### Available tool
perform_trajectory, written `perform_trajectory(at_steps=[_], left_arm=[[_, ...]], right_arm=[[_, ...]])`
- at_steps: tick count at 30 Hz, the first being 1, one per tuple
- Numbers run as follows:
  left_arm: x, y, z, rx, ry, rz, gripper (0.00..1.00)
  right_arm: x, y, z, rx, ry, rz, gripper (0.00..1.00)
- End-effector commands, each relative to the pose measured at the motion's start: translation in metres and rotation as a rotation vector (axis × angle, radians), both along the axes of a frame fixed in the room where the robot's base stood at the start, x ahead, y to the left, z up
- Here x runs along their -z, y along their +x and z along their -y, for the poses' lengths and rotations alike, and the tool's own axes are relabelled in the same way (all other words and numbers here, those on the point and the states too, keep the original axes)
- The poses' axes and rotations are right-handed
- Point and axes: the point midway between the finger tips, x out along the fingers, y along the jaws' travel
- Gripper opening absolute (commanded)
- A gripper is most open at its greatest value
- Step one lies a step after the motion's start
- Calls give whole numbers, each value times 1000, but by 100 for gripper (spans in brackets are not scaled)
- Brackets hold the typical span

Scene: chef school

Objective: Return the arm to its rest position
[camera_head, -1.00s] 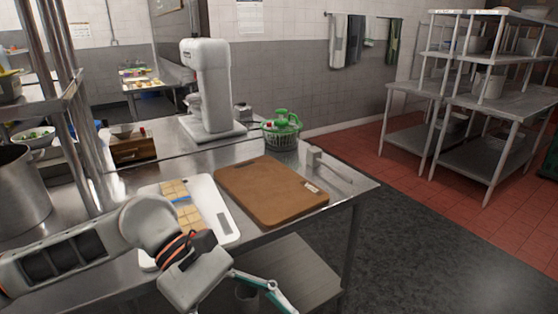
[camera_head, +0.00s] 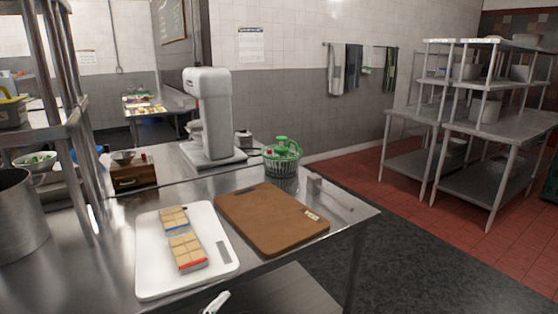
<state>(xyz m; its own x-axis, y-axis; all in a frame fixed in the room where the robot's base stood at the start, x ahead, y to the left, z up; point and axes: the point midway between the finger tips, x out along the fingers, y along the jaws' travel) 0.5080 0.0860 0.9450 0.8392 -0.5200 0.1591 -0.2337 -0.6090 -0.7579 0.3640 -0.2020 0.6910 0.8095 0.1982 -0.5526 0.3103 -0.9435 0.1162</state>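Neither of my grippers shows clearly now. Only a small pale tip with a bit of green (camera_head: 216,303), which looks like part of my own arm or gripper, shows at the bottom edge of the head view. Whether it is open or shut is hidden below the frame. On the steel table (camera_head: 110,280) a white board (camera_head: 150,265) lies flat with two groups of tan blocks on it, one group (camera_head: 174,219) farther back and one (camera_head: 187,249) nearer, with blue and red edges.
A brown cutting board (camera_head: 270,217) lies right of the white board. A large pot (camera_head: 18,215) is at left. Metal shelving (camera_head: 480,120) stands at right over open floor.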

Motion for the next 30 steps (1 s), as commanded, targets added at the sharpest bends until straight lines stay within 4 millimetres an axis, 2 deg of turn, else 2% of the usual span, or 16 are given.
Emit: perform_trajectory(at_steps=[1, 4, 6, 9, 12, 15, 18, 30], left_arm=[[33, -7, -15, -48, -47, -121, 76], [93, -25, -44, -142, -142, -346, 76], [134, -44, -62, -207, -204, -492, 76], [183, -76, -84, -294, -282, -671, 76], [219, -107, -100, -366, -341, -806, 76], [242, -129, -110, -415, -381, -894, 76], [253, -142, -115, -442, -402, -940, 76], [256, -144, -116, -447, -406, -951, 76]], right_arm=[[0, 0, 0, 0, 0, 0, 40], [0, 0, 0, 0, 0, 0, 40], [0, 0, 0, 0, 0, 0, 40], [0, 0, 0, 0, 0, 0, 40], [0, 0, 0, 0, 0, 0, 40], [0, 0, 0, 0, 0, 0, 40], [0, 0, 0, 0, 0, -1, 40], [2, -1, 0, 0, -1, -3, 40]])
